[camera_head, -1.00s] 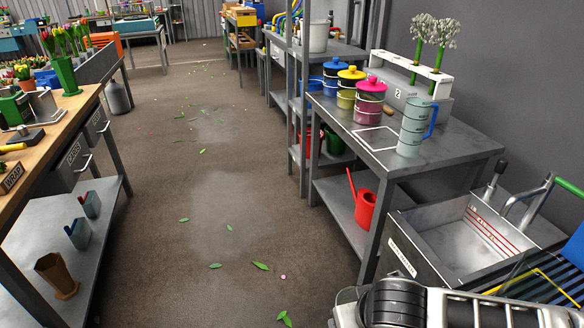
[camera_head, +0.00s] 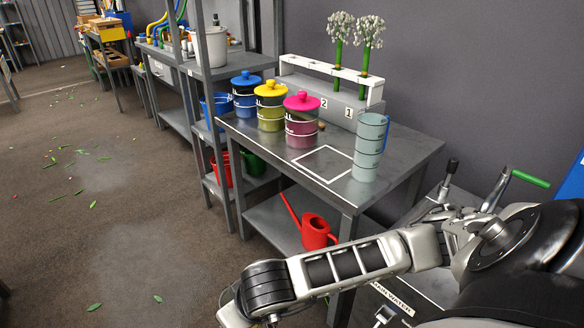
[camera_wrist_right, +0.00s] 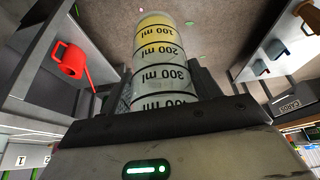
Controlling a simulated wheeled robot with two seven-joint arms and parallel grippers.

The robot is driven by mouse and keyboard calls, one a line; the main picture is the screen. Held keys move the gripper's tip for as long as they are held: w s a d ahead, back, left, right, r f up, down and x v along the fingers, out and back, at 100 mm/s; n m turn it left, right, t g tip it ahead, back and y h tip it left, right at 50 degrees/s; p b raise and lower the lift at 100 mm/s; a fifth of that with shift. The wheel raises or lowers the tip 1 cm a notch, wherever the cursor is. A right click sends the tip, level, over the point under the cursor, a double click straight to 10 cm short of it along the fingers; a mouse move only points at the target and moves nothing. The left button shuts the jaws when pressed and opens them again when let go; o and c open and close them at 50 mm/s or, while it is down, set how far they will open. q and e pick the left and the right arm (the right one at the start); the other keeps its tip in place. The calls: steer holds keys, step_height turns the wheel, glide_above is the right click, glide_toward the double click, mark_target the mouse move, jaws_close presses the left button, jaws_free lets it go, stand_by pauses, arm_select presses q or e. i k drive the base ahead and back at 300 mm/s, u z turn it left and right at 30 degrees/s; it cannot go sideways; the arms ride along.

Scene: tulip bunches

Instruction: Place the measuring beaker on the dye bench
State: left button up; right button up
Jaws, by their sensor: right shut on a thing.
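A clear measuring beaker (camera_wrist_right: 158,58) with black ml marks and something yellow at its far end is held in my right gripper (camera_wrist_right: 160,92), whose fingers stand on either side of it in the wrist view. The gripper itself is outside the head view; only my right arm shows there, reaching to the lower left. The grey metal bench (camera_head: 408,150) carries blue, yellow and pink lidded jars and a white square outline (camera_head: 325,164), which is empty. My left gripper is not in view.
A pale jug (camera_head: 370,148) with a blue handle stands right of the outline, and the pink jar (camera_head: 302,120) stands behind it. A numbered rack (camera_head: 330,78) holds white flowers at the back. A red watering can (camera_head: 314,230) is on the lower shelf.

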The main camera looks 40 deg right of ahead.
mark_target(327, 162)
steer(key=i, duration=2.55)
steer(key=z, duration=0.95)
